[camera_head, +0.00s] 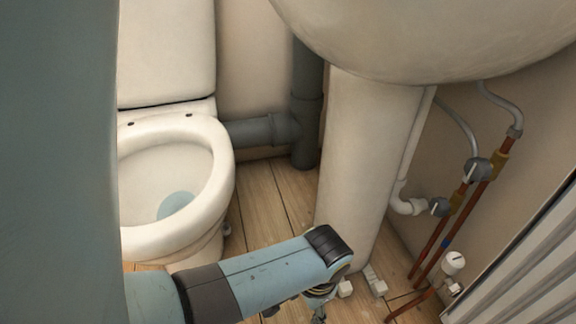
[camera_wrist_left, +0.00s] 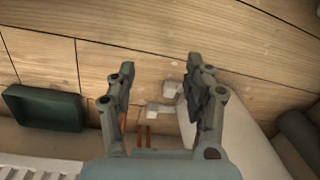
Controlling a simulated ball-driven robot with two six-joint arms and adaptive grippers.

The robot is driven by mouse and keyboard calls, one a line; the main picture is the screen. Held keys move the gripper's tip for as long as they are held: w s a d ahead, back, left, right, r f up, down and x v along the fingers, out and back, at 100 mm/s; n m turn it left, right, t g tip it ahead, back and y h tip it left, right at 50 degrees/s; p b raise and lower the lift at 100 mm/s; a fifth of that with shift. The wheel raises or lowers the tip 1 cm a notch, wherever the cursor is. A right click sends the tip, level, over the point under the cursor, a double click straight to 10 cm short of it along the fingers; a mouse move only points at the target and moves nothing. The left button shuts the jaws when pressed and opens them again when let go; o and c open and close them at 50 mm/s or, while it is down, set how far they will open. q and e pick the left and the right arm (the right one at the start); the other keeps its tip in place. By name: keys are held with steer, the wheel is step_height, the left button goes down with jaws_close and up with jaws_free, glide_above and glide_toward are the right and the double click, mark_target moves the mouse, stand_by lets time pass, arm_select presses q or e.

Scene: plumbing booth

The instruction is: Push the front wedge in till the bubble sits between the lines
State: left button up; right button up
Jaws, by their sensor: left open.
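Two small pale wedges sit on the floor at the foot of the cream basin pedestal (camera_head: 362,165): one wedge (camera_head: 345,288) close beside my left gripper, the other wedge (camera_head: 376,282) to its right. The left wrist view also shows pale wedge pieces (camera_wrist_left: 171,89) against the pedestal foot (camera_wrist_left: 236,112). I cannot tell which is the front wedge. My left gripper (camera_head: 319,302) is low by the pedestal, partly hidden under its own arm. In the left wrist view its fingers (camera_wrist_left: 160,66) are apart, with nothing clearly held. No bubble or its lines are visible. My right gripper is not in view.
A toilet (camera_head: 175,180) stands left, with a grey waste pipe (camera_head: 306,105) behind. The basin (camera_head: 430,35) overhangs the pedestal. Copper pipes (camera_head: 470,215), valves and a white radiator (camera_head: 530,270) crowd the right. A dark green tray (camera_wrist_left: 42,107) lies on the wooden floor.

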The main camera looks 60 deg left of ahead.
arm_select(q)
steer(key=s+a+r, duration=0.1)
steer(key=s+r, duration=0.3)
steer(key=shift+s+a+r, duration=0.3)
steer(key=shift+a, duration=0.1)
